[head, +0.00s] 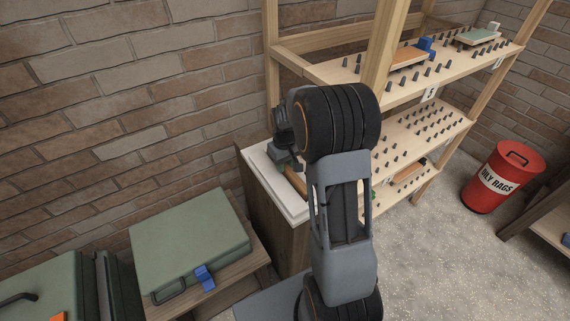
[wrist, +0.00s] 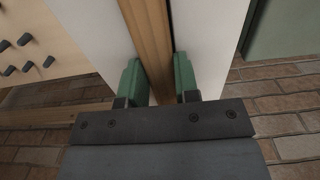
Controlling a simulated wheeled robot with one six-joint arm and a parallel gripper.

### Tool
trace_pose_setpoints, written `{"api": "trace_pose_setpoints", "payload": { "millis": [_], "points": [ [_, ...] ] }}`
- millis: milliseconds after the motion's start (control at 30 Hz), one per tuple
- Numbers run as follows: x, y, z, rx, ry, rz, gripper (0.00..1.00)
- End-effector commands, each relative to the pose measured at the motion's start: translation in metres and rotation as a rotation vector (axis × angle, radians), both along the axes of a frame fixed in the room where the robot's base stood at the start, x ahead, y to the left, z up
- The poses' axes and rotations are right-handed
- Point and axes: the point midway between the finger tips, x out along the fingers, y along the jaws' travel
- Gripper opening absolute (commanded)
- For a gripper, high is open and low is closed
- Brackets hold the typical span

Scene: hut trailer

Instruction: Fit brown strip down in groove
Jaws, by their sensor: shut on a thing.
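The brown strip (wrist: 147,35) runs away from me between the green fingers of my gripper (wrist: 157,75) in the wrist view. My gripper is shut on it, with one finger on each side. The white board (wrist: 208,35) shows on both sides of the strip. In the head view a short piece of the brown strip (head: 297,181) shows over the white board (head: 268,178), partly behind my arm. The groove is hidden under the strip and the fingers. I cannot tell whether the strip is in it or above it.
The board lies on a dark wooden cabinet (head: 252,187) against the brick wall. A pegged wooden rack (head: 340,72) stands close by on the right. A green case (head: 190,240) lies on a low table at the left. A red bin (head: 503,178) stands at the far right.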

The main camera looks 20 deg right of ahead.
Motion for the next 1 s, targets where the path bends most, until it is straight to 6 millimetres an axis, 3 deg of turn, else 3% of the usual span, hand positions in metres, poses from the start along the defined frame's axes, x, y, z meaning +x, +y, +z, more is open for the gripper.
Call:
{"api": "trace_pose_setpoints", "payload": {
  "millis": [433,467,500,733,1000],
  "points": [
    [-0.0001,0.0001,-0.0066,0.0,0.0,-0.001,0.0],
    [-0.0001,0.0002,-0.0068,0.0,0.0,-0.001,0.3],
    [-0.0001,0.0002,-0.0059,0.0,0.0,-0.001,0.34],
    [-0.0002,0.0002,-0.0058,0.0,0.0,-0.001,0.55],
    [-0.0001,0.0001,-0.0022,0.0,0.0,-0.001,0.55]
  ]
}}
